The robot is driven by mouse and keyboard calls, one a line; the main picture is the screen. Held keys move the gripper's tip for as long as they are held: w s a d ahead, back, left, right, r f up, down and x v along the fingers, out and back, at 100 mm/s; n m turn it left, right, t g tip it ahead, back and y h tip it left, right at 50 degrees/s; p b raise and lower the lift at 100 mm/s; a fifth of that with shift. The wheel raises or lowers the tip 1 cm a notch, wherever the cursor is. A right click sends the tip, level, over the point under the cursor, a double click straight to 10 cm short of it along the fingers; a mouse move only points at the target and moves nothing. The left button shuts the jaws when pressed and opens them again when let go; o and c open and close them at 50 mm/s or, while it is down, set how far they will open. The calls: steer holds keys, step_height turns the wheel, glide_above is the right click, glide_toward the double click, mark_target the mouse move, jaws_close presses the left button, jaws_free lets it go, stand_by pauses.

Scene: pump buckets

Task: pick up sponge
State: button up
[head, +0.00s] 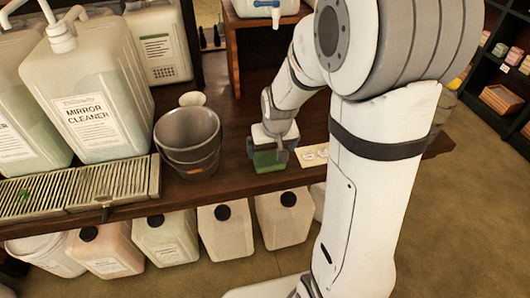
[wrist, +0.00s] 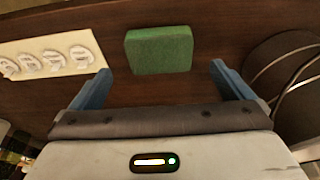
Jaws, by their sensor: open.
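The green sponge (wrist: 159,50) is a rectangular block on the dark wooden counter. In the wrist view it lies just beyond my gripper (wrist: 164,82), roughly centred between the two blue fingers. The fingers are open and wide apart, with nothing between their tips. In the head view my gripper (head: 268,152) points down at the counter and the sponge (head: 268,162) shows at its fingers, partly covered by them. I cannot tell from these views how high the fingers are above the counter.
A grey metal bucket (head: 188,140) stands left of my gripper, and its side shows in the wrist view (wrist: 290,85). A pale plate with round discs (wrist: 50,58) lies on the other side. A Mirror Cleaner jug (head: 88,90) and a slatted drip tray (head: 75,195) stand further left.

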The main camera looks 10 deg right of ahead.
mark_target(270, 158)
steer(key=x, duration=0.7)
steer(key=shift+w+f, duration=0.25)
steer(key=shift+w, duration=0.25)
steer(key=shift+c, duration=0.6)
steer(key=c, duration=0.7)
step_height(270, 158, up, 10)
steer(key=shift+r, duration=0.1)
steer(key=shift+c, duration=0.2)
steer(key=o, duration=0.5)
steer(key=c, duration=0.3)
steer(key=shift+f+p, duration=0.2)
steer(key=shift+p, duration=0.45)
steer(key=shift+c, duration=0.3)
